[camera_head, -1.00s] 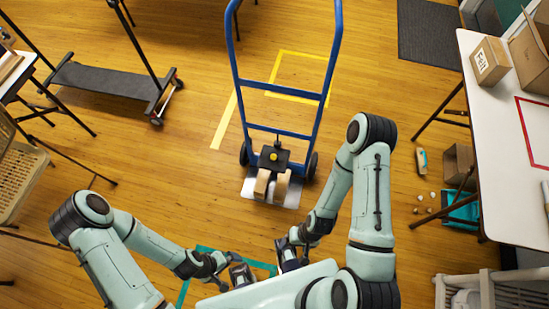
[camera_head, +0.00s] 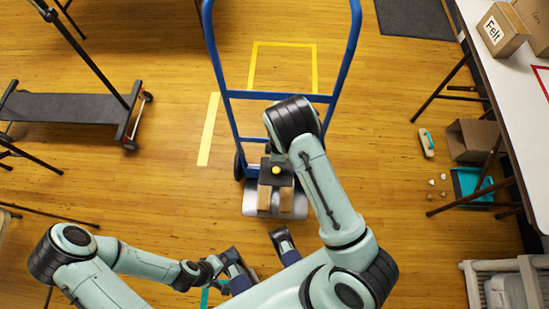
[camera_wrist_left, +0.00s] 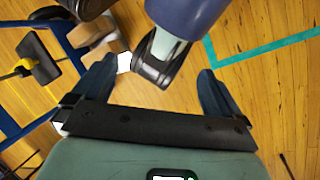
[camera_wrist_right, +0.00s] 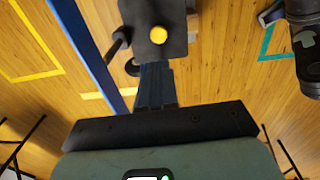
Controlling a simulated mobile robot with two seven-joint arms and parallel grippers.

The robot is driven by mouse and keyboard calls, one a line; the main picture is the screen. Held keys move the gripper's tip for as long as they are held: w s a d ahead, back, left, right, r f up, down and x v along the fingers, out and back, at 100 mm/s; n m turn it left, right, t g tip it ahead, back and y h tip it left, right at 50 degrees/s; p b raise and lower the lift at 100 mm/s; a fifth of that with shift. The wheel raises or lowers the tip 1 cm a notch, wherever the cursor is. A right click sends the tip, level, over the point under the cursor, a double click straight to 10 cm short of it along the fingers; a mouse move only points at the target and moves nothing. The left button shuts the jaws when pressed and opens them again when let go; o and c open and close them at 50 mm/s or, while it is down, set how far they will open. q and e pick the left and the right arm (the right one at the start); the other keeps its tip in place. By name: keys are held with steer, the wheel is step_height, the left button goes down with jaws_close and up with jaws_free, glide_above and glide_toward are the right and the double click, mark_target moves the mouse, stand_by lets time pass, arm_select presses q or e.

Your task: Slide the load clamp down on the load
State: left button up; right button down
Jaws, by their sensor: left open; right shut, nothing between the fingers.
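The load clamp (camera_head: 275,172) is a black block with a yellow knob on the blue hand truck (camera_head: 229,95). It also shows in the left wrist view (camera_wrist_left: 42,62) and right wrist view (camera_wrist_right: 153,18). The load, two tan boxes (camera_head: 264,198), stands on the pale toe plate under the clamp; whether they touch is unclear. My right gripper (camera_wrist_right: 155,68) is shut and empty, its fingertips at the clamp's near edge; contact is unclear. My right arm hides it in the head view. My left gripper (camera_head: 216,268) is open and empty, low beside my base; its spread fingers show (camera_wrist_left: 155,85).
A table (camera_head: 520,125) with a Felt box (camera_head: 502,30) stands right. A brush (camera_head: 427,142), an open carton (camera_head: 472,140) and a teal dustpan (camera_head: 470,183) lie near it. A dark flat cart (camera_head: 65,115) stands left. Floor around the hand truck is mostly clear.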

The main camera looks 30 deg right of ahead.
mark_target(277, 171)
steer(key=f+b, duration=0.1)
steer(key=f, duration=0.5)
steer(key=f+b, duration=0.1)
steer(key=f, duration=0.5)
steer(key=shift+w+f, duration=0.2)
steer(key=shift+f, duration=0.05)
arm_select(q)
steer(key=shift+w+f+t, duration=0.15)
steer(key=shift+w+f, duration=0.1)
steer(key=shift+f, duration=0.3)
steer(key=shift+w+f+t, duration=0.15)
steer(key=shift+w+f, duration=0.1)
steer(key=shift+f, duration=0.3)
